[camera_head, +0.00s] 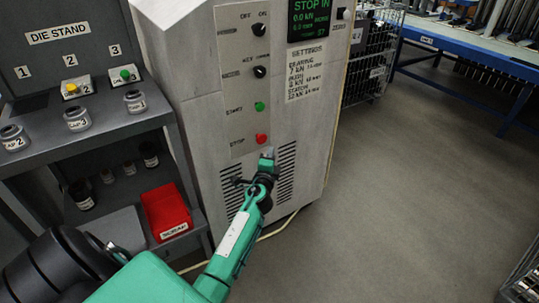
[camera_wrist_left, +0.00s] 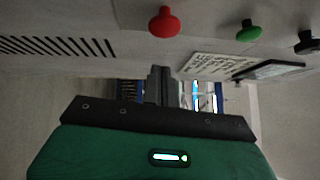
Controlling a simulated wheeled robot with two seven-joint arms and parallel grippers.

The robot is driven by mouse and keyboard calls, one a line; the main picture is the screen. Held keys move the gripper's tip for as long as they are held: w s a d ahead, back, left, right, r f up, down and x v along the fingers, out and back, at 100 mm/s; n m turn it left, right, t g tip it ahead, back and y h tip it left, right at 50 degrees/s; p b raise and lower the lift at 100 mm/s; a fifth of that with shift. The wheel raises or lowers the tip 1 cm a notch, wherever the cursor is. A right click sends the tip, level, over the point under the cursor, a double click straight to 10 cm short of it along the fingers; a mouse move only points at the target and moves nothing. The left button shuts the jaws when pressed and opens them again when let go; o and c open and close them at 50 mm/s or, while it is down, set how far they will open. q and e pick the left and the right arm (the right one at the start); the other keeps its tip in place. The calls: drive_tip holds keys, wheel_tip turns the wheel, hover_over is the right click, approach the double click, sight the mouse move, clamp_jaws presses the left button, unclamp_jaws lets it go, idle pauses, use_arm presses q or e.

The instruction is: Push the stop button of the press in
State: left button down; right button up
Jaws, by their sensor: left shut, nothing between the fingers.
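The press (camera_head: 195,75) is a light grey cabinet with a control panel. Its red stop button (camera_head: 262,139) sits low on the panel, below the green start button (camera_head: 259,106). The display (camera_head: 309,18) at the top shows "STOP IN" in green. My left gripper (camera_head: 267,153) is shut and empty, just below the stop button in the head view. In the left wrist view the red button (camera_wrist_left: 164,22) stands out from the panel, apart from the shut fingertips (camera_wrist_left: 160,85). My right gripper is in neither view.
The die stand (camera_head: 60,62) with labelled dies and a red scrap bin (camera_head: 166,211) is left of the press. Vent slots (camera_head: 287,172) lie below the panel. A wire cage (camera_head: 370,60) and a blue bench (camera_head: 460,45) stand behind.

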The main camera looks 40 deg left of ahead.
use_arm(q)
drive_tip(key=v, duration=0.9)
drive_tip(key=shift+s+f, duration=0.2)
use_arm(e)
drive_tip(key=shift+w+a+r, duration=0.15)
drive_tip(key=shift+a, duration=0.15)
